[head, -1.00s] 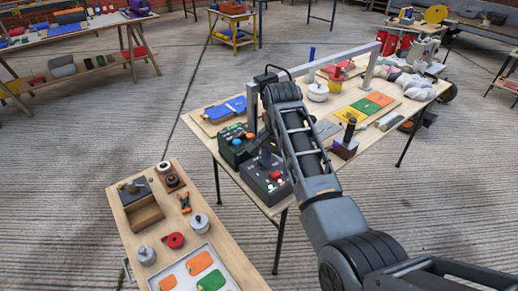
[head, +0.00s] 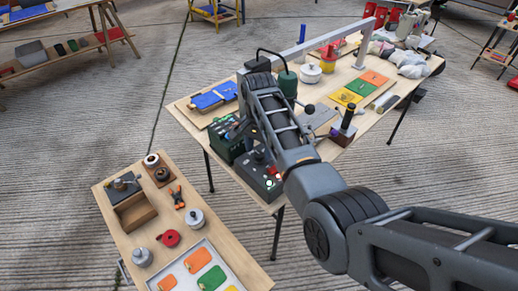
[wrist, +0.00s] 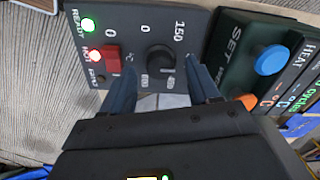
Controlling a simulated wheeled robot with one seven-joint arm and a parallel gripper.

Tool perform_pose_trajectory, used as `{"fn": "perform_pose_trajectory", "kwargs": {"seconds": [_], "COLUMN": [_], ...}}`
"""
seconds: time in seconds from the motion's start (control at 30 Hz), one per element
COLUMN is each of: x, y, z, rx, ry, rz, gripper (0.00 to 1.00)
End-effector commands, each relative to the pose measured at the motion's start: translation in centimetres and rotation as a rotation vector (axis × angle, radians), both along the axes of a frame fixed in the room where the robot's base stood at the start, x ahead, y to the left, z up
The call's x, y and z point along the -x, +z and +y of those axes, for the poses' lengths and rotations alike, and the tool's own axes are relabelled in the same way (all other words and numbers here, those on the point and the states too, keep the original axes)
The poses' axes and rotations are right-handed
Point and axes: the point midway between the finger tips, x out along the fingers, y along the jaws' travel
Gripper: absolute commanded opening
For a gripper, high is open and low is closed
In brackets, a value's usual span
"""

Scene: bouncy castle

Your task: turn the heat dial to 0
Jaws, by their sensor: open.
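The heat dial is a round black knob (wrist: 160,59) on a dark grey control panel (wrist: 130,20) in the wrist view, with "0" and "150" printed near it. Where its pointer sits is too small to tell. My gripper (wrist: 163,68) is open, with its blue-grey fingers on either side of the knob's lower part in that picture; I cannot tell whether they touch it.
A red switch (wrist: 105,58) and lit READY and HOT lamps are left of the knob. A dark green box (wrist: 235,50) with a blue button (wrist: 270,60) stands close on the right. A grey frame (head: 310,42) rises over the table. A lower bench (head: 110,205) is at left.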

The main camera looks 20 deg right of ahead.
Motion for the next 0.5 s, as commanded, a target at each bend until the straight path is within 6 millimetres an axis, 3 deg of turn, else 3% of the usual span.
{"fn": "perform_pose_trajectory", "kwargs": {"seconds": [0.4,0.5], "x": [-0.01,-0.01], "y": [-1.2,-1.19], "z": [-0.02,-0.02], "rx": [-0.001,-0.001], "ry": [-0.001,-0.001], "rz": [-0.001,-0.001], "gripper": [0.6,0.53]}}
